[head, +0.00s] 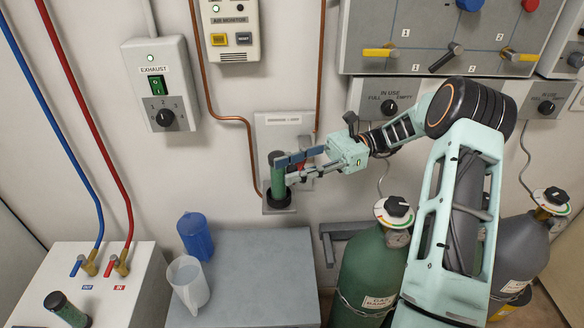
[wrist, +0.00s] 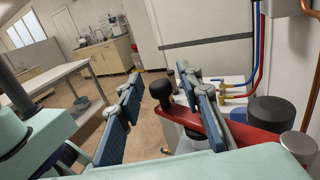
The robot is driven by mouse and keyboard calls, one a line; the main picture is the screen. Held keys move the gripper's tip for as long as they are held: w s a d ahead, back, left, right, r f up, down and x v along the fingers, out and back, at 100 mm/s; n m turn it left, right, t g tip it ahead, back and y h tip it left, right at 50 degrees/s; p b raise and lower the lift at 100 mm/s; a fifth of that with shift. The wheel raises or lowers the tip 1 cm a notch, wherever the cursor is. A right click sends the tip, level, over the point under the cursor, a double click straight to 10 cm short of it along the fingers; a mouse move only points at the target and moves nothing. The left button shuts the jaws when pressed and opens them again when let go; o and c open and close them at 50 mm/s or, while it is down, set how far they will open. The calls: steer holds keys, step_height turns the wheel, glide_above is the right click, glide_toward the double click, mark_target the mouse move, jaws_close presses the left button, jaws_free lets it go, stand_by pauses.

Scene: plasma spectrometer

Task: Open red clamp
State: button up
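The red clamp (wrist: 215,130) is a red lever with a black knob (wrist: 160,88) at its far end, seen in the wrist view. In the head view only a small red part (head: 301,167) shows among my fingers, at the wall fixture. My gripper (head: 284,170) is open at the fixture, beside a dark green cylinder (head: 277,178). In the wrist view my gripper (wrist: 158,78) has its blue-padded fingers apart, with the knob between them, closer to the right finger. The right finger overlaps part of the red lever. I cannot tell whether it touches.
A grey wall plate (head: 272,128) backs the fixture, with copper pipes (head: 205,80) beside it. Gas cylinders (head: 370,270) stand below my arm. Blue (head: 195,235) and clear (head: 187,283) jugs stand at a grey surface (head: 260,285). Its right side is clear.

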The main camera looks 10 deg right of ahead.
steer(key=shift+r, duration=0.1)
step_height(320, 180, up, 10)
steer(key=shift+f, duration=0.1)
stand_by(0.3)
steer(key=shift+c, duration=0.5)
